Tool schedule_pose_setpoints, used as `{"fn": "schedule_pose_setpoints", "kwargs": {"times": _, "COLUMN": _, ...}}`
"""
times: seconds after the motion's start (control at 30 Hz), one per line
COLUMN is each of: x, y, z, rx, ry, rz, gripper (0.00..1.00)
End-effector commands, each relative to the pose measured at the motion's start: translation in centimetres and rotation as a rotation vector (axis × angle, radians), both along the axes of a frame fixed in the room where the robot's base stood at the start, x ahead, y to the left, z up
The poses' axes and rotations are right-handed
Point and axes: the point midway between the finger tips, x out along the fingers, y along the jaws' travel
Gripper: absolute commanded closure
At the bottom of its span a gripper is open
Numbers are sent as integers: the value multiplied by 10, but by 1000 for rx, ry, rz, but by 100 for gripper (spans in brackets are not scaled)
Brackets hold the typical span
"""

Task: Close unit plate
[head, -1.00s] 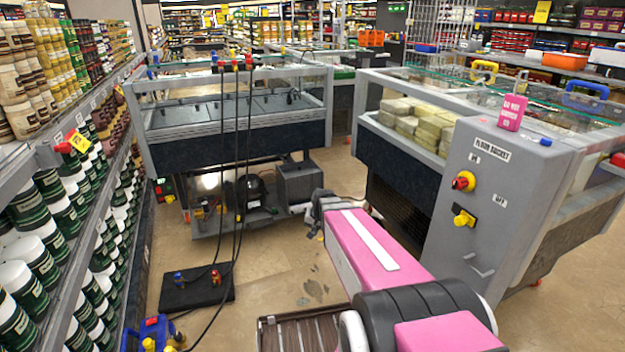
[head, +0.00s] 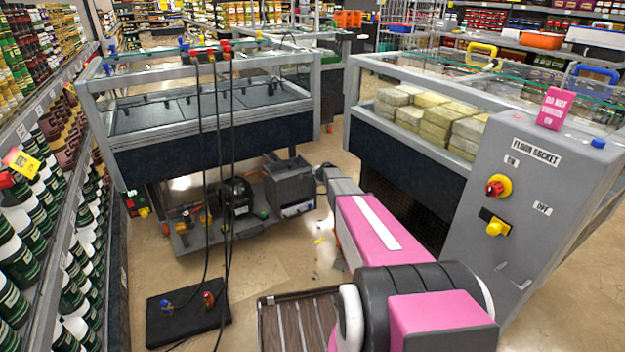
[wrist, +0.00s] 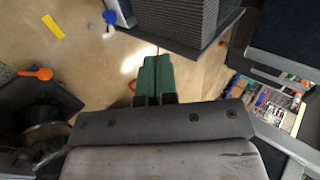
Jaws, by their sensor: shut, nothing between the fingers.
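The unit plate (head: 190,247) is a grey tray projecting from under the left freezer (head: 205,120). It carries a black compressor (head: 238,197) and a grey ribbed box (head: 290,185), which also shows at the top of the wrist view (wrist: 190,28). My arm reaches toward the right end of the plate in the head view, and the gripper itself is hard to make out there. In the wrist view my gripper (wrist: 156,64) is shut and empty, its green-tipped fingers together just below the ribbed box. Whether it touches the box or plate cannot be told.
A second freezer (head: 400,165) with a grey switch panel (head: 530,190) stands close on the right. Loaded shelves (head: 40,210) line the left. A black mat (head: 185,318) lies on the floor, with dark hoses hanging from the left freezer's top rail. Tiled floor is open between.

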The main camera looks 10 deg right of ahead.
Motion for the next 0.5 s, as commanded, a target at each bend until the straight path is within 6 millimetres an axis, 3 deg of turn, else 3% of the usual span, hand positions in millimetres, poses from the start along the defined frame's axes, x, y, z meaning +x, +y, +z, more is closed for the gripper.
{"fn": "schedule_pose_setpoints", "kwargs": {"times": 0.5, "x": 65, "y": 20, "z": -62, "rx": -2, "ry": 0, "rz": 3, "gripper": 100}}
